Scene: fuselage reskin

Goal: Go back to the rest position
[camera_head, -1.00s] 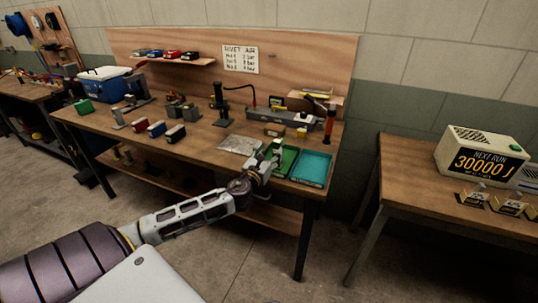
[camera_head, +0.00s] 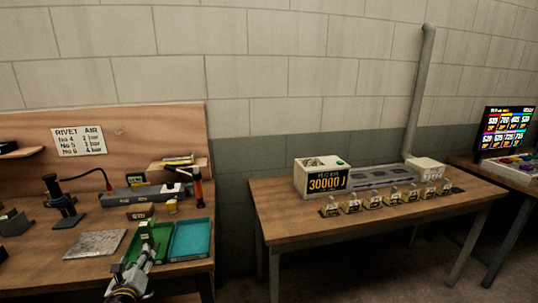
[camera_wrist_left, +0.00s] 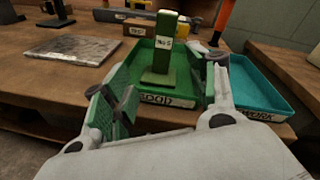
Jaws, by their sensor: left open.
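My left gripper (camera_head: 145,246) is at the front of the green tray (camera_head: 161,254) on the wooden bench, its arm coming in from the bottom edge. In the left wrist view the gripper (camera_wrist_left: 168,98) is open, with its green-padded fingers spread apart. An upright green block with a "No 5" label (camera_wrist_left: 164,50) stands in the green tray (camera_wrist_left: 192,88), beyond the fingertips. I see no contact between fingers and block. My right gripper is not in view.
A teal tray (camera_head: 190,240) adjoins the green tray on the right. A metal sheet (camera_head: 95,243) lies to the left, and a black stand (camera_head: 60,205) is behind it. Past a gap, another table (camera_head: 285,226) carries a "30000 J" machine (camera_head: 320,177) and several small labelled blocks.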

